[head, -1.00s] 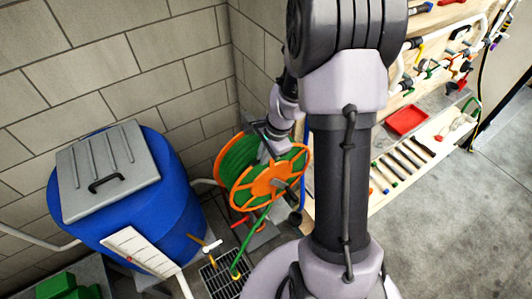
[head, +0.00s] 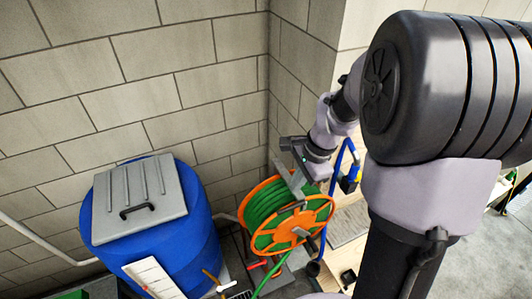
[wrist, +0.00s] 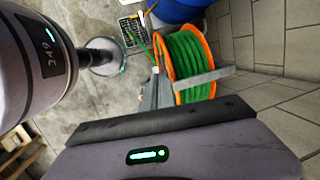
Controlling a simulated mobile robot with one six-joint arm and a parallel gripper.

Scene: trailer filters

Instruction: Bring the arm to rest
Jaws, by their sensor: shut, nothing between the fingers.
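My arm fills the right side of the head view, its thick dark joint close to the camera. My gripper (head: 287,170) reaches down at the top of the orange and green hose reel (head: 292,226). In the picture it overlaps the reel's upper edge; I cannot tell whether they touch. The gripper is shut and empty. In the wrist view the reel (wrist: 190,62) shows just beyond my gripper's dark front bar, its green hose and orange rim plain to see. My arm hides part of the bench behind it.
A blue barrel (head: 205,255) with a grey lid (head: 139,200) stands left of the reel against the block wall (head: 130,80). A wooden bench (head: 345,250) is right of the reel, partly hidden. Bare concrete floor (wrist: 105,120) shows in the wrist view.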

